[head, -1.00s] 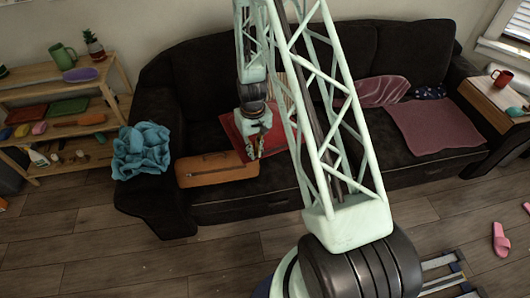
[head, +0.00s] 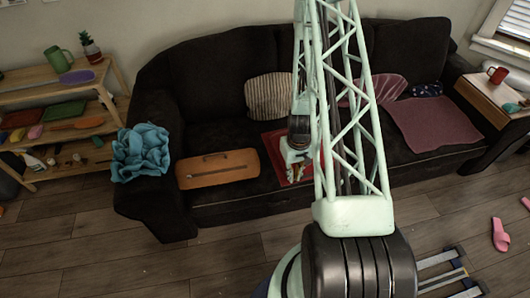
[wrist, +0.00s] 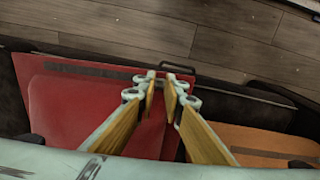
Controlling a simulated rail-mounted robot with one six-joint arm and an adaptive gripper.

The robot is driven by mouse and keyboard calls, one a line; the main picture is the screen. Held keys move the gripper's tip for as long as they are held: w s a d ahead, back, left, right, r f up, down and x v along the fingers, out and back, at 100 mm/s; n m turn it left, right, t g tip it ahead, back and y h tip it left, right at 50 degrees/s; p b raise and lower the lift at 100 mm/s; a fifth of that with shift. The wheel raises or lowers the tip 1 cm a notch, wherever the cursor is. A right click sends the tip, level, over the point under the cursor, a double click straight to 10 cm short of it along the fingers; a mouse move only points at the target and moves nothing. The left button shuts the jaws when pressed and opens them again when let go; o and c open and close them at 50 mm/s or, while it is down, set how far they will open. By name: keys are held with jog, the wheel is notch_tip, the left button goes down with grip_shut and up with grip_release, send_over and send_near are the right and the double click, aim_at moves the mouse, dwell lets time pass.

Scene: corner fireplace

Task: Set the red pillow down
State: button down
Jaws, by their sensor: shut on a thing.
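The red pillow (head: 270,142) is at the middle of the dark sofa, just right of the orange case (head: 217,169). My arm and gripper hide part of it in the head view. It looks nearly flat over the seat; I cannot tell whether it fully rests there. My gripper (head: 296,172) is at the pillow. In the wrist view the red pillow (wrist: 65,105) fills the left and middle, and my gripper (wrist: 165,82) has its fingertips close together on the pillow's right part. The orange case (wrist: 265,145) shows at lower right.
A striped cushion (head: 268,97) leans on the sofa back behind the pillow. A pink blanket (head: 437,125) covers the right seat. A crumpled teal cloth (head: 141,153) lies on the left armrest. A wooden shelf (head: 62,175) stands at left. Pink slippers (head: 500,236) lie on the floor at right.

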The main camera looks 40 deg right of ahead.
jog(key=s+d+f, duration=0.1)
jog(key=s+f, duration=0.2)
jog(key=s, duration=0.3)
jog(key=shift+s+d+f+m, duration=0.15)
jog(key=shift+s+d+m, duration=0.1)
jog(key=shift+d+m, duration=0.15)
jog(key=w+d, duration=0.2)
jog(key=w, duration=0.1)
jog(key=w+d, duration=0.3)
jog(key=w, duration=0.1)
jog(key=w+d+f, duration=0.1)
jog(key=w+d, duration=0.2)
jog(key=w, duration=0.1)
jog(key=shift+d+f+b, duration=0.1)
jog(key=shift+b, duration=0.25)
jog(key=shift+w+d+p, duration=0.35)
jog(key=shift+p, duration=0.25)
jog(key=shift+w+d+f+p, duration=0.1)
jog(key=shift+w+d+p, duration=0.2)
jog(key=shift+w+p, duration=0.15)
jog(key=shift+w, duration=0.1)
jog(key=shift+f, duration=0.2)
jog(key=shift+f+b, duration=1)
jog(key=shift+f, duration=0.65)
